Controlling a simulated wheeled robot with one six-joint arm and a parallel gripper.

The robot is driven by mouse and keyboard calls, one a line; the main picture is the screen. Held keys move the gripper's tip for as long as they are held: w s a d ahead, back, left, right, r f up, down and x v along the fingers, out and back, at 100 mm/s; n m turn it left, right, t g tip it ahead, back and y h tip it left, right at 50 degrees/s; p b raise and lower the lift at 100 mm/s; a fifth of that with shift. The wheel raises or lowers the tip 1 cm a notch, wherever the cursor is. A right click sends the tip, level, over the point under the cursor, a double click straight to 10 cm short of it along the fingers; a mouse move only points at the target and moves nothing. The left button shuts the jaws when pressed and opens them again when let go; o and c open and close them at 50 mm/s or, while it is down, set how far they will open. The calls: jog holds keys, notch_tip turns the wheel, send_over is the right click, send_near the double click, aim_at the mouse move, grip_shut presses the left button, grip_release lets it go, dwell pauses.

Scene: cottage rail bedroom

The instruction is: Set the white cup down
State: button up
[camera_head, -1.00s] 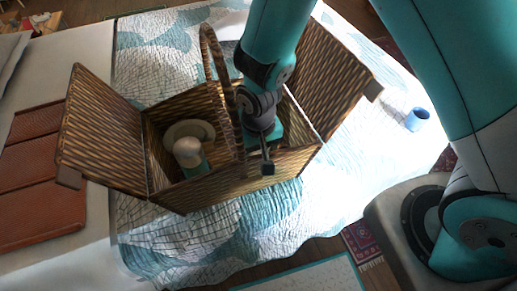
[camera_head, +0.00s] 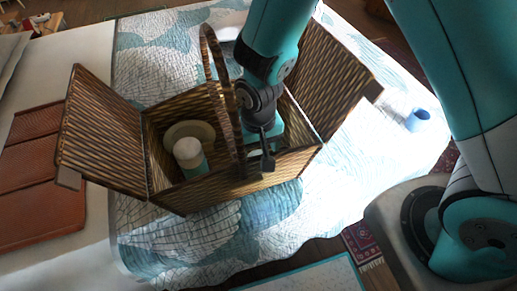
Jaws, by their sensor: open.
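I cannot make out a white cup for certain. The open wicker basket (camera_head: 225,192) stands on the bed with both lids raised. In its left part are a cream round dish (camera_head: 178,133) and a jar with a pale top and teal body (camera_head: 187,152). My gripper (camera_head: 268,158) is over the right part of the basket, right of the handle and near the front wall. It is open; only one dark finger shows clearly. My arm and the basket wall hide most of what lies below it.
The basket handle (camera_head: 213,75) arches up close to the left of my arm. A blue cup (camera_head: 417,119) is at the right edge of the bed. Brown leather-like panels (camera_head: 40,195) lie at left. The patterned quilt (camera_head: 270,225) in front of the basket is clear.

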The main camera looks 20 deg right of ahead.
notch_tip(320, 180, up, 10)
jog(key=s+d+r+n+y, duration=0.2)
jog(key=s+r+n, duration=0.1)
jog(key=s+r, duration=0.3)
jog(key=s+d+r+n+y, duration=0.2)
jog(key=s+r+n, duration=0.1)
jog(key=s+r, duration=0.4)
notch_tip(320, 180, up, 4)
jog(key=shift+s+f+p, duration=0.2)
jog(key=shift+s+p, duration=0.1)
jog(key=shift+p, duration=0.1)
dwell(0.4)
